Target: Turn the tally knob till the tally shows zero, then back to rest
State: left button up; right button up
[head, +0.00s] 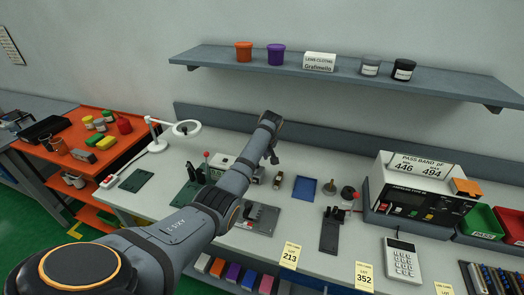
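My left arm crosses the picture from the bottom left to the middle of the bench. Its gripper (273,156) hangs at the far end, small and dark, above the back of the bench; I cannot tell whether its fingers are apart. A pale box-shaped device (221,161) stands just left of the gripper, partly hidden by my arm. It may carry the tally, but I cannot make out a tally window, its digits or the knob. Small metal and dark parts (278,179) stand below the gripper. My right gripper is not in view.
A red-balled lever (206,155) stands left of the pale device. A blue tray (304,188), a black stand (330,230) and a meter (425,195) lie to the right. A shelf (330,78) with pots hangs above. A lamp (186,128) stands at the back left.

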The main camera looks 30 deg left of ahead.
pick_arm(q)
jog(key=v, duration=0.6)
jog(key=shift+r, duration=0.15)
jog(key=shift+d, duration=0.1)
